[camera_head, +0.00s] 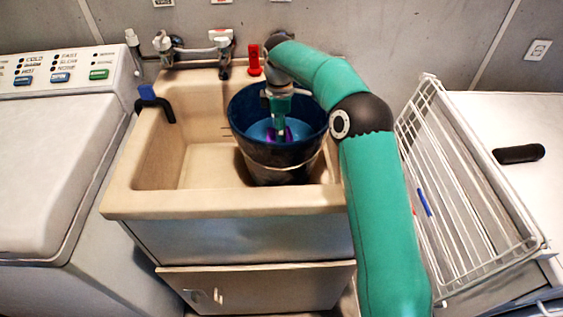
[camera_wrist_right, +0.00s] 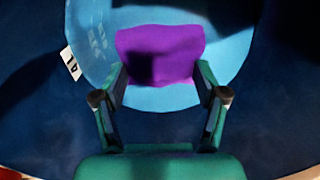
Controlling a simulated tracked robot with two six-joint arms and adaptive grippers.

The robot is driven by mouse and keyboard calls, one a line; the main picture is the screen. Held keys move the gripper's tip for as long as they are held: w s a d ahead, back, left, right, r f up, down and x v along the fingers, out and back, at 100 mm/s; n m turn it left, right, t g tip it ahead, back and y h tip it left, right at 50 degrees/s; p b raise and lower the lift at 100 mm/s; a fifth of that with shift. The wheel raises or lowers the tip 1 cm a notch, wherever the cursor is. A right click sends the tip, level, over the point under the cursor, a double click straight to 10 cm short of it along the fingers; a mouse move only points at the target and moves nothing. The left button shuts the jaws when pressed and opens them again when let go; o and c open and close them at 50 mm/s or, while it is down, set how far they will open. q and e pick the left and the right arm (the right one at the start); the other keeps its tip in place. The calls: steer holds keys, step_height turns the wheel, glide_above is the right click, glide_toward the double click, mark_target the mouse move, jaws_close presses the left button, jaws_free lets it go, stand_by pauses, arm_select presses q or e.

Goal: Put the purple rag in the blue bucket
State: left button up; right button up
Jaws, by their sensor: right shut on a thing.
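The blue bucket (camera_head: 272,158) stands upright in the beige sink, toward its right side; its outside is dark and its inside is blue. My right gripper (camera_head: 278,132) reaches down inside the bucket and is shut on the purple rag (camera_head: 289,134). In the right wrist view, the purple rag (camera_wrist_right: 175,48) sits between the fingers of the gripper (camera_wrist_right: 163,80), over the light blue bottom of the bucket (camera_wrist_right: 235,50). I cannot tell whether the rag touches the bottom. My left gripper is not in view.
The sink (camera_head: 150,205) has a tap (camera_head: 220,40) at the back and a blue-and-black item (camera_head: 155,100) on its left rim. A red object (camera_head: 254,60) stands behind the bucket. A washer (camera_head: 50,160) is left; a white wire rack (camera_head: 465,200) is right.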

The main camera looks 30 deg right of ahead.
step_height(320, 180, down, 12)
steer(key=shift+r+b, duration=0.1)
steer(key=shift+b, duration=0.45)
steer(key=o, duration=1.2)
steer(key=shift+o, duration=0.2)
step_height(320, 180, up, 12)
steer(key=shift+r+p, duration=0.1)
steer(key=shift+p, duration=0.7)
